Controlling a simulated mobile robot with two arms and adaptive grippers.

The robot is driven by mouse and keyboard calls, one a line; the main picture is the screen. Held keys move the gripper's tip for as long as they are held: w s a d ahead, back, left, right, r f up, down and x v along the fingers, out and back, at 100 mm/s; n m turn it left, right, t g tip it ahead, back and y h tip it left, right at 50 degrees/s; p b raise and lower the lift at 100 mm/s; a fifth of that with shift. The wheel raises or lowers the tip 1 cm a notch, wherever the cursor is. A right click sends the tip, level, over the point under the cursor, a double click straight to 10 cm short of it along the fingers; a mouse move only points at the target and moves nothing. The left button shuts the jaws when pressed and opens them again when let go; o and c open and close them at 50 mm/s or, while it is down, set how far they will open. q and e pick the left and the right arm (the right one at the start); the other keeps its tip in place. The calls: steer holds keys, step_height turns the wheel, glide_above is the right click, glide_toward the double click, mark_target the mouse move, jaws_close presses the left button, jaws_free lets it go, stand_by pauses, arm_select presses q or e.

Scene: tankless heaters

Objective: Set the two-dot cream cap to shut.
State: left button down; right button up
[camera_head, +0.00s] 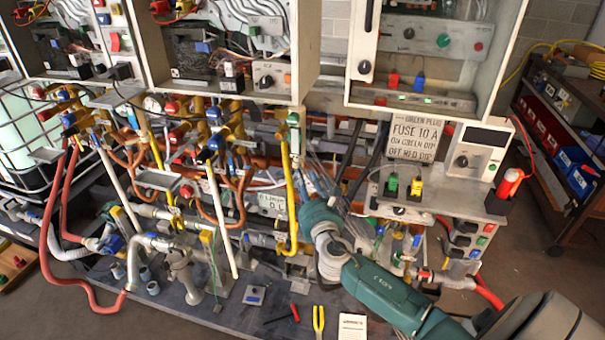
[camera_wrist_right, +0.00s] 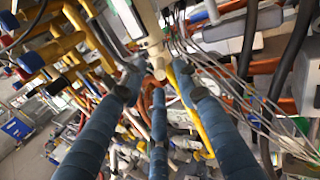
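A cream cylindrical fitting with a rounded end (camera_wrist_right: 155,48) is at the top middle of the right wrist view, just beyond my fingertips. I cannot make out dots on it, so I cannot tell whether it is the two-dot cap or how it is set. In the head view, a pale upright fitting with a green part (camera_head: 293,121) stands above a yellow pipe and may be the same piece. My right gripper (camera_head: 306,178) is in front of the pipework below it. In the wrist view its blue fingers (camera_wrist_right: 158,76) are spread, with nothing visibly held. My left gripper does not show.
Yellow pipe (camera_head: 290,200), red hoses and thin wires crowd the gripper. Open cabinets (camera_head: 305,45) hang above. A fuse sign (camera_head: 413,138) and a small bench with green and yellow switches (camera_head: 416,186) stand to the right. A yellow-handled tool (camera_head: 318,318) lies in front.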

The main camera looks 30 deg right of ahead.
mark_target(303, 173)
steer(key=shift+x, duration=1.65)
jaws_close()
